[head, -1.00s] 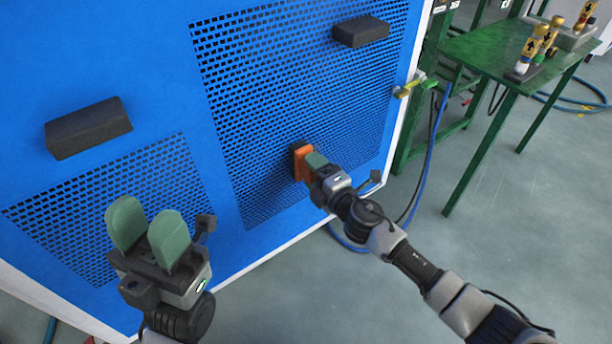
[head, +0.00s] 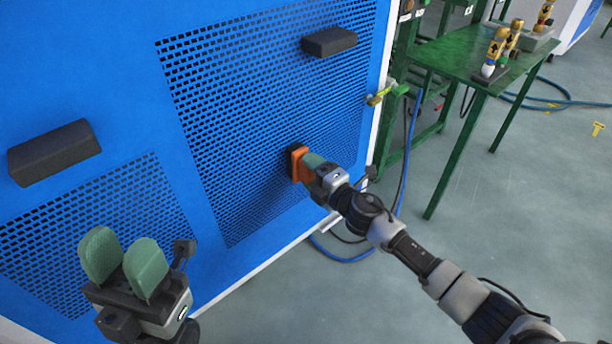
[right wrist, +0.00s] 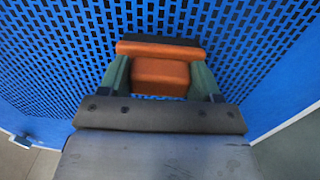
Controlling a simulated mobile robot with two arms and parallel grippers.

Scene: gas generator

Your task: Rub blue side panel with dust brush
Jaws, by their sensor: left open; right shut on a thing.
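The blue side panel (head: 110,105) fills the left and middle of the head view, with perforated grilles in it. My right gripper (head: 309,167) is shut on the orange dust brush (head: 297,163) and holds it at the large grille. In the right wrist view the brush (right wrist: 160,70) sits between the green fingers, its dark bristle side facing the perforated panel (right wrist: 60,60). The brush appears to touch the panel; the exact contact is hidden. My left gripper (head: 124,267) is open and empty, in front of the smaller grille at lower left.
Two black handles (head: 55,152) (head: 329,41) stick out from the panel. A yellow-green valve (head: 387,94) with hoses is at its right edge.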

